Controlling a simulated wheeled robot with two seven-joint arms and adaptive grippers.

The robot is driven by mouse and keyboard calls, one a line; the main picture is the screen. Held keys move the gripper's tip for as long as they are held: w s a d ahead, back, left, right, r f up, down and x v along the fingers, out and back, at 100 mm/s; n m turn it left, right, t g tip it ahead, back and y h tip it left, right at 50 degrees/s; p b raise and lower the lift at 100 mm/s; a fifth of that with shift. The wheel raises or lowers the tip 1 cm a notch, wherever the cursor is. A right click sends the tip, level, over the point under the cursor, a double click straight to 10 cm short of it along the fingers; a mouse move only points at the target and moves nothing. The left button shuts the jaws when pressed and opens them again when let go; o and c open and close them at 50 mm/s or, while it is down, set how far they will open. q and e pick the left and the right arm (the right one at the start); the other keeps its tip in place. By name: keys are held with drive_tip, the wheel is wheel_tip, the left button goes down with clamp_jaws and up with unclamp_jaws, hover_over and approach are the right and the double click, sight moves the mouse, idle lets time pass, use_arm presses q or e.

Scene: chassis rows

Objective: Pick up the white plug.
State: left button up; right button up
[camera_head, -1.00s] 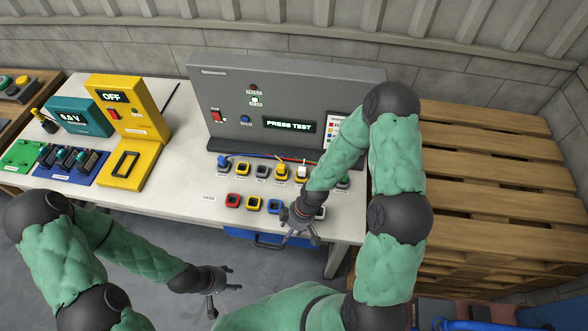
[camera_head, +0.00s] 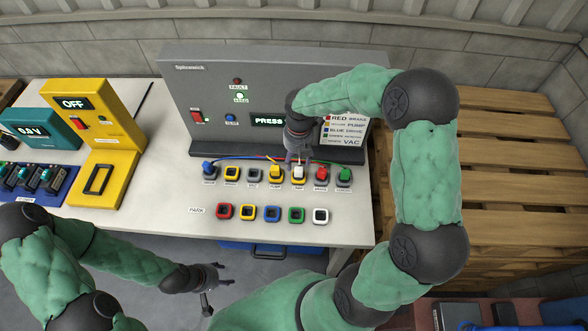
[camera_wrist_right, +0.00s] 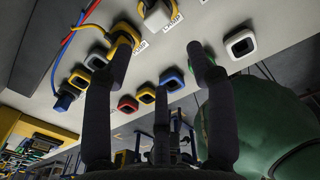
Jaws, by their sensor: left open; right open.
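The white plug (camera_head: 298,173) sits upright in the back row of sockets, between a yellow plug (camera_head: 276,172) and a red plug (camera_head: 321,174). It also shows at the top of the right wrist view (camera_wrist_right: 157,15), beyond my fingertips. My right gripper (camera_head: 297,159) is open just above and behind the white plug in the head view, partly overlapping it; I cannot tell whether they touch. Its spread fingers show empty in the right wrist view (camera_wrist_right: 160,65). My left gripper (camera_head: 222,277) is open and empty, low in front of the table.
A blue plug (camera_head: 208,167) and a green plug (camera_head: 344,175) stand at the back row's ends. The grey panel (camera_head: 220,85) rises close behind. Yellow equipment (camera_head: 97,180) stands left.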

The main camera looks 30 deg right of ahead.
sight(299, 169)
drive_tip(key=shift+w+d+r+n, duration=0.45)
drive_tip(key=shift+d+r+n, duration=0.1)
drive_tip(key=shift+n, duration=0.15)
wheel_tip(299, 169, down, 6)
drive_tip(key=shift+d+r+b, duration=0.1)
drive_tip(key=shift+b, duration=0.75)
wheel_tip(299, 169, down, 5)
drive_tip(key=shift+r+b, duration=0.1)
drive_tip(key=shift+b, duration=0.75)
use_arm(q)
drive_tip(key=f, duration=0.3)
drive_tip(key=shift+w+f, duration=0.3)
use_arm(e)
drive_tip(key=shift+c, duration=0.3)
clamp_jaws()
